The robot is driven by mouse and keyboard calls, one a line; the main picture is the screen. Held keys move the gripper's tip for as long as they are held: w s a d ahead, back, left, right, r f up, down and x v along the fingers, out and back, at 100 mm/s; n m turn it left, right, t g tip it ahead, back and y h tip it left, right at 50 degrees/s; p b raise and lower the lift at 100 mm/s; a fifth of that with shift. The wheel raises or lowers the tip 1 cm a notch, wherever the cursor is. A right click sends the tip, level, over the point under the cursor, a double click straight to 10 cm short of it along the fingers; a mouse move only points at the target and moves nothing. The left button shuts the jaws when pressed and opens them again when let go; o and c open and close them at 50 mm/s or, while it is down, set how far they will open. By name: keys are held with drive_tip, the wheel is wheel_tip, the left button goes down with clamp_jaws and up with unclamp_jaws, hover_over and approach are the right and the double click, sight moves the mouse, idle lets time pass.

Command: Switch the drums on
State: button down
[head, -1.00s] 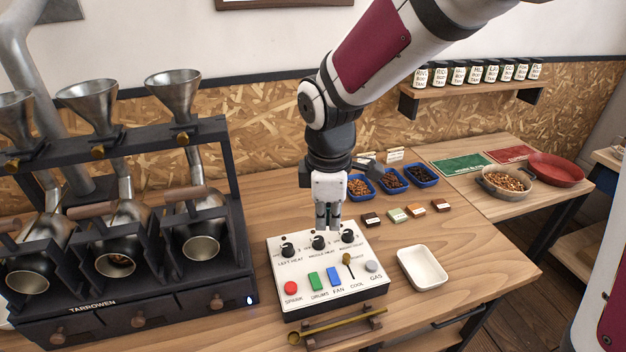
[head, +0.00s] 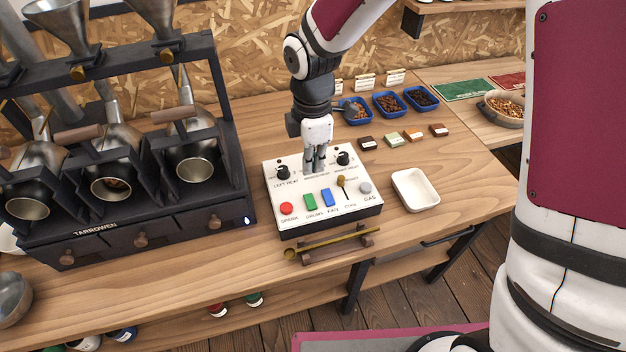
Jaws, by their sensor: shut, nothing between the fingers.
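The white control box (head: 349,211) sits on the wooden bench, right of the roaster. On its front row are the red SPARK button (head: 287,208), the green DRUMS switch (head: 310,202), the blue FAN switch (head: 327,198), a COOL lever (head: 341,186) and a grey GAS button (head: 365,188). Behind them are the left heat knob (head: 283,172) and the right heat knob (head: 343,158). My gripper (head: 315,168) is shut and empty, pointing down over the middle knob, which it hides. I cannot tell whether it touches. The roaster (head: 150,252) has several steel drums (head: 194,170) under funnels.
A brass trier lies on a wooden rack (head: 336,246) before the box. A white tray (head: 415,192) stands to its right. Blue bowls (head: 387,105) of beans and small coloured blocks (head: 391,139) lie behind. Bare bench lies in front of the roaster.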

sight(311, 202)
wheel_tip(311, 202, down, 13)
drive_tip(key=shift+f+p, duration=0.1)
drive_tip(key=shift+p, duration=0.8)
drive_tip(key=shift+s+f, duration=0.15)
drive_tip(key=shift+f, duration=0.3)
drive_tip(key=shift+r, duration=0.1)
drive_tip(key=shift+w+a+r+b, duration=0.15)
drive_tip(key=shift+w+r+b, duration=0.15)
drive_tip(key=shift+w+b, duration=0.4)
